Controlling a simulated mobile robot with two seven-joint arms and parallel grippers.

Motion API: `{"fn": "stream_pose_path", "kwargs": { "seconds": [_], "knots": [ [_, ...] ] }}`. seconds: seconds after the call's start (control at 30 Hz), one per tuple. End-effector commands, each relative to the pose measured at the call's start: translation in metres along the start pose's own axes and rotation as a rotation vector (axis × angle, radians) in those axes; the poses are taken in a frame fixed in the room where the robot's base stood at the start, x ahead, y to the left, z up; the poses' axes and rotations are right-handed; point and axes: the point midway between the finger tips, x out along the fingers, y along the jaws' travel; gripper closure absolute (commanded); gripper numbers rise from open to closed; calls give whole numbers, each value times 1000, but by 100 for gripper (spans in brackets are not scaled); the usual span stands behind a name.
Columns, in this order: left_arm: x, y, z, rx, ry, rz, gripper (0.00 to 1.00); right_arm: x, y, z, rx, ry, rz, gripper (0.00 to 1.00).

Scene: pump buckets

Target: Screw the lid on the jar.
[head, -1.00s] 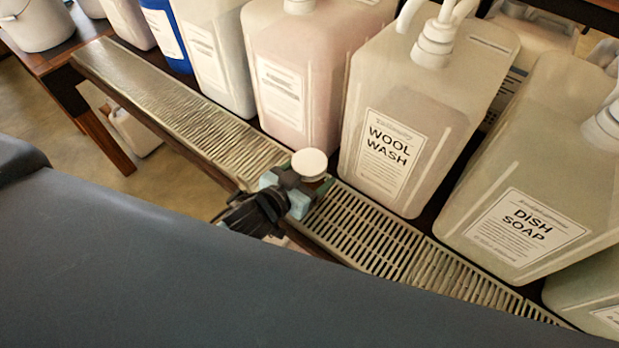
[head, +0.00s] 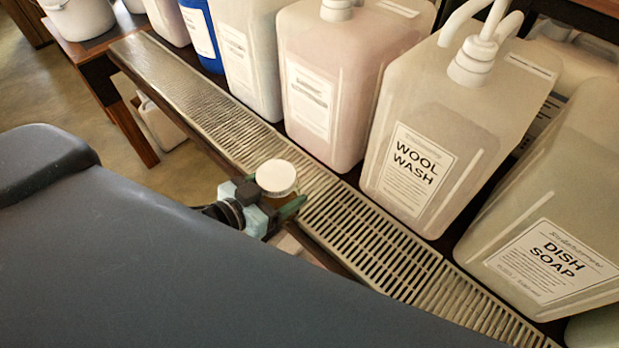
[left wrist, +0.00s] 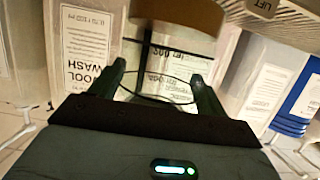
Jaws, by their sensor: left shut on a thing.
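The small amber jar (head: 284,197) with a round white lid (head: 276,177) on top is in the middle of the head view, over the near edge of the metal grate. I cannot tell whether the lid is tight. My left gripper (head: 270,205) is shut around the jar's side, below the lid, and hides part of the jar. In the left wrist view my left gripper (left wrist: 160,88) shows two dark fingers with a clear curved outline between them. A brown shape (left wrist: 180,12) above the fingers is unclear. My right gripper is not in view.
The slotted metal grate (head: 368,245) runs along the table's near edge, with bare stretches. Behind it stand large jugs, including the wool wash jug (head: 440,125) and the dish soap jug (head: 560,190). A white bucket (head: 82,16) stands at the far left.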

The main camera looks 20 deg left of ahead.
Motion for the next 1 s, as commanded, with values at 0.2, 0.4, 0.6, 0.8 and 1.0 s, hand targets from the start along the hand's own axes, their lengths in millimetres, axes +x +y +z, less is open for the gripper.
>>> {"fn": "stream_pose_path", "kwargs": {
  "seconds": [0.2, 0.4, 0.6, 0.8, 1.0],
  "knots": [
    [-28, -13, 6, 0, -1, -1, 59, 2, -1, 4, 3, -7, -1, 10],
    [-39, -18, 7, -1, 2, 0, 59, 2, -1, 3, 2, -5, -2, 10],
    [-42, -19, 7, 0, 4, 0, 59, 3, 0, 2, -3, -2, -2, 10],
    [-41, -19, 7, 0, 4, 0, 59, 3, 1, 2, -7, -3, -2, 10],
    [-41, -19, 7, 0, 4, 0, 43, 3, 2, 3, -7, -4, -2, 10]
  ]
}}
